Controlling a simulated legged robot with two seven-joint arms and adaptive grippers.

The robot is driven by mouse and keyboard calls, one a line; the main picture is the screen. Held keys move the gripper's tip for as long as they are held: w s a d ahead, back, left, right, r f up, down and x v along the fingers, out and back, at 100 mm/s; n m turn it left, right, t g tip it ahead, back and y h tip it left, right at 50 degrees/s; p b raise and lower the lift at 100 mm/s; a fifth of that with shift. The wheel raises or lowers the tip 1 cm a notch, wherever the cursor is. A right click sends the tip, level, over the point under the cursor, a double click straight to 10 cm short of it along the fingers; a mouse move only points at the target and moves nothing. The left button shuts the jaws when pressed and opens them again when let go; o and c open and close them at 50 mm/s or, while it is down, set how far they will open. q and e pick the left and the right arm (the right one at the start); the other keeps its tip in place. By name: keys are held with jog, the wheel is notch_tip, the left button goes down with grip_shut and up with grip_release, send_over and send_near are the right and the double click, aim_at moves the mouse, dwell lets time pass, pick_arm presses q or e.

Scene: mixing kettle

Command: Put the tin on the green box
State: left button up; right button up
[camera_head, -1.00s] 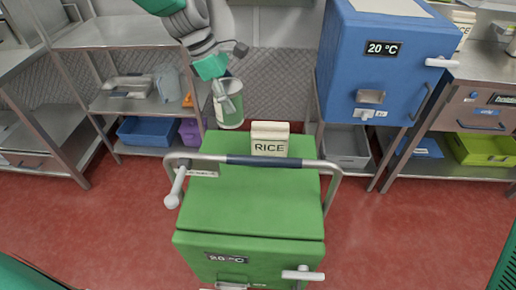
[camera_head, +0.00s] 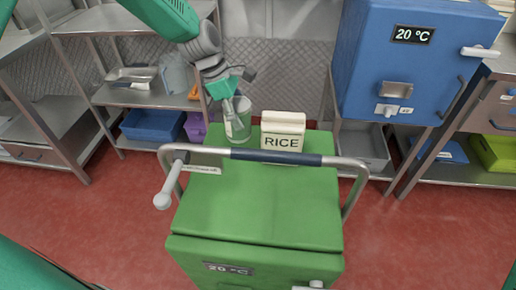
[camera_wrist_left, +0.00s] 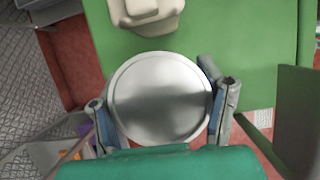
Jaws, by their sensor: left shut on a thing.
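The tin (camera_head: 238,126) is a pale green and white can with a round silver lid (camera_wrist_left: 160,98) in the left wrist view. My left gripper (camera_head: 236,104) is shut on it, with one finger on each side of the lid (camera_wrist_left: 162,118). The tin is upright, at the far edge of the green box (camera_head: 255,205), left of the rice pack. I cannot tell whether it touches the box top. My right gripper is not in view.
A white RICE pack (camera_head: 283,136) stands on the far part of the green box top, close to the tin. A metal handle bar (camera_head: 275,157) spans the box. A blue box (camera_head: 410,70) stands at the right. The near part of the green top is clear.

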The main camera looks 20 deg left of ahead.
aim_at(242, 136)
pick_arm(q)
jog(key=a+f, duration=0.2)
jog(key=f, duration=0.3)
jog(key=shift+a+f+b, duration=0.15)
jog(key=shift+a+b, duration=0.15)
jog(key=shift+a, duration=0.1)
jog(key=d+f, duration=0.2)
jog(key=shift+f+b, duration=0.3)
jog(key=shift+d+f, duration=0.1)
jog(key=shift+d, duration=0.25)
jog(key=shift+a+f, duration=0.1)
jog(key=shift+a, duration=0.45)
jog(key=o, duration=1.5)
jog(key=shift+a+f, duration=0.15)
jog(key=shift+a, duration=0.2)
jog(key=shift+o, duration=0.6)
jog(key=shift+a, duration=0.25)
jog(key=shift+d, duration=0.5)
jog(key=r, duration=0.4)
jog(key=shift+s+a+p, duration=0.15)
jog(key=shift+a+p, duration=0.05)
jog(key=shift+p, duration=0.2)
jog(key=p+v, duration=0.1)
jog(key=v, duration=0.7)
jog(key=shift+a, duration=0.3)
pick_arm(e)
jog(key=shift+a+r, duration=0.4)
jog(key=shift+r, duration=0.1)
